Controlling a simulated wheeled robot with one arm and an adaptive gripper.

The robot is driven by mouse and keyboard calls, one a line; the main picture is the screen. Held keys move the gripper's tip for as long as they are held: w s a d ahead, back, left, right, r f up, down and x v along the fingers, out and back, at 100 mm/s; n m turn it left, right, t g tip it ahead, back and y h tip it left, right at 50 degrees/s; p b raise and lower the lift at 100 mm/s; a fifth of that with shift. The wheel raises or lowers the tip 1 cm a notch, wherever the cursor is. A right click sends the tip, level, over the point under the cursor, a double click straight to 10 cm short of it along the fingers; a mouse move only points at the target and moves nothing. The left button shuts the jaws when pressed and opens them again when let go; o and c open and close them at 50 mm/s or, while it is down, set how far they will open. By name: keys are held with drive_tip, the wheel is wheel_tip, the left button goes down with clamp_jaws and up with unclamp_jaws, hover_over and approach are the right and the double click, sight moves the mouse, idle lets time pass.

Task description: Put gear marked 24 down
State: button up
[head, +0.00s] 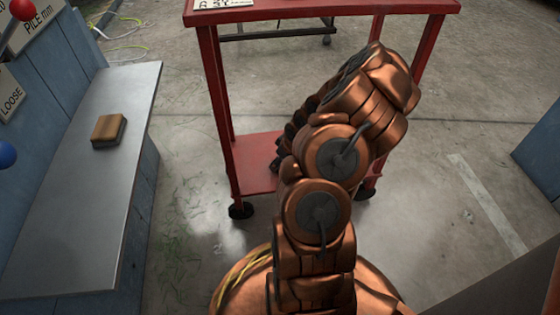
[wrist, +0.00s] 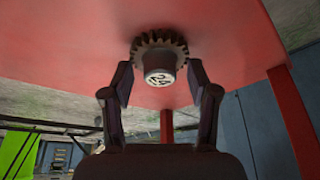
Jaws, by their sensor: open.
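The dark toothed gear (wrist: 148,46), with 24 on the pale end of its hub, rests against a red surface (wrist: 70,60) in the wrist view. That surface looks like the lower shelf (head: 250,165) of the red cart, with the wrist picture upside down. My gripper (wrist: 160,82) is open, one finger on each side of the hub, with visible gaps to both. In the head view the arm reaches down to the shelf and hides the gear; the fingers are not clearly seen there.
The cart's red top (head: 320,12) stands above the shelf, with red legs (head: 217,110) at the corners. On the left, a grey bench (head: 75,200) holds a brown block (head: 108,130). Red and blue balls are fixed by wall signs. Floor to the right is mostly clear.

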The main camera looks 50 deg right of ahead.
drive_tip(key=shift+r, duration=0.1)
drive_tip(key=p+v, duration=0.6)
drive_tip(key=v, duration=0.6)
drive_tip(key=s+a+r+n+g, duration=0.1)
drive_tip(key=a+r+g, duration=0.1)
drive_tip(key=a+r, duration=0.45)
drive_tip(key=s+a+r+g, duration=0.1)
drive_tip(key=a+r+g, duration=0.15)
drive_tip(key=a, duration=0.75)
drive_tip(key=s+a+r+g, duration=0.1)
drive_tip(key=s+a+r, duration=0.4)
drive_tip(key=s+a, duration=0.3)
drive_tip(key=s+a+r+m+g, duration=0.1)
drive_tip(key=s+a+r+g, duration=0.1)
drive_tip(key=s+a+r, duration=0.4)
drive_tip(key=s+a, duration=0.2)
drive_tip(key=shift+s+a+m, duration=0.3)
drive_tip(key=shift+a, duration=0.05)
